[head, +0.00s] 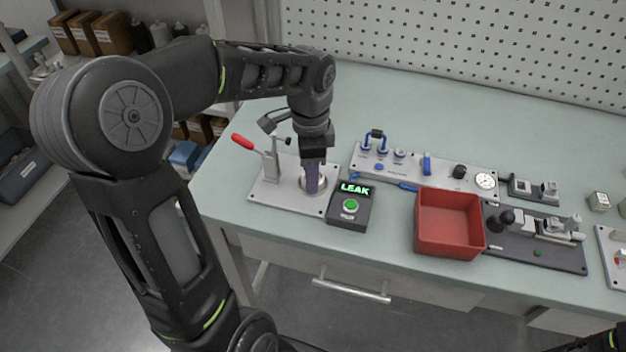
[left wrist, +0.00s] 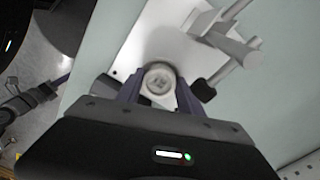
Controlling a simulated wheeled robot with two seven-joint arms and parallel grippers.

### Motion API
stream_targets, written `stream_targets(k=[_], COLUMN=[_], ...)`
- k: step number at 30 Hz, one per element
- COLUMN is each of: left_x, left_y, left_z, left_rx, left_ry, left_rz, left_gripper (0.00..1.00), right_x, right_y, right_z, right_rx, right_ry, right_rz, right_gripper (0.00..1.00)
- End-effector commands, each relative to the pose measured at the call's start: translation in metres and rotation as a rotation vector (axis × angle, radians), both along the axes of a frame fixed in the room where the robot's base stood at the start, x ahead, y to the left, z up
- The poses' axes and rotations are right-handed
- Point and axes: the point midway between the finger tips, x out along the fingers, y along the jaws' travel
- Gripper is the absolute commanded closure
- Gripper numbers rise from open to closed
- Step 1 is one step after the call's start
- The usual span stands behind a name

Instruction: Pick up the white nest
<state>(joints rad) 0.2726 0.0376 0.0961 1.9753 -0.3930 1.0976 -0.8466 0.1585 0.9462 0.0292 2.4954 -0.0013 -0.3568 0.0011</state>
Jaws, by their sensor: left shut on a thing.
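The white nest (left wrist: 158,78) is a round, pale ring-shaped piece at the pale fixture plate (head: 262,192). In the left wrist view it sits between the two purple fingers of my left gripper (left wrist: 158,88), which are shut on it. In the head view the left gripper (head: 312,186) points straight down over the plate, and its fingers hide part of the nest. I cannot tell whether the nest is still touching the plate. Only a dark piece of my right arm shows in the lower right corner, without its gripper.
A toggle clamp with a red handle (head: 243,141) stands left of the gripper on the plate. A tester box reading LEAK (head: 349,213) with a green button is close at the right. A red bin (head: 450,249) and further fixtures stand farther right. The bench front is clear.

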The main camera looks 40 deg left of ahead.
Motion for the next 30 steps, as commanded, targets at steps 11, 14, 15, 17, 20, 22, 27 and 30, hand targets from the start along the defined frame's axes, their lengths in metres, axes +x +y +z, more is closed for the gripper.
stream_targets(k=[11,14,15,17,20,22,27,30], left_x=[0.001,0.001,0.001,0.001,0.001,0.001,0.000,0.000], left_y=[0.001,0.000,0.000,0.000,0.000,0.000,0.000,0.000], left_z=[0.017,0.034,0.042,0.054,0.073,0.085,0.099,0.101], left_rx=[0.001,0.002,0.002,0.001,0.000,0.000,0.000,0.000], left_ry=[-0.004,-0.005,-0.005,-0.006,-0.004,-0.003,-0.001,0.000], left_rz=[0.001,0.000,0.000,0.000,0.001,0.000,0.000,0.000], left_gripper=[1.00,1.00,1.00,1.00,1.00,1.00,1.00,1.00], right_x=[0.000,0.000,0.000,0.000,0.000,0.000,0.000,0.000], right_y=[0.000,0.000,0.000,0.000,0.000,0.000,0.000,0.000], right_z=[0.000,0.000,0.000,0.000,0.000,0.000,0.001,0.001], right_rx=[0.000,0.000,0.000,0.000,0.000,0.000,0.000,0.000], right_ry=[0.000,0.000,0.000,0.000,0.000,0.000,0.000,0.000], right_rz=[0.000,0.000,0.000,0.000,0.000,0.000,0.000,0.000], right_gripper=[1.00,1.00,1.00,1.00,1.00,1.00,1.00,1.00])
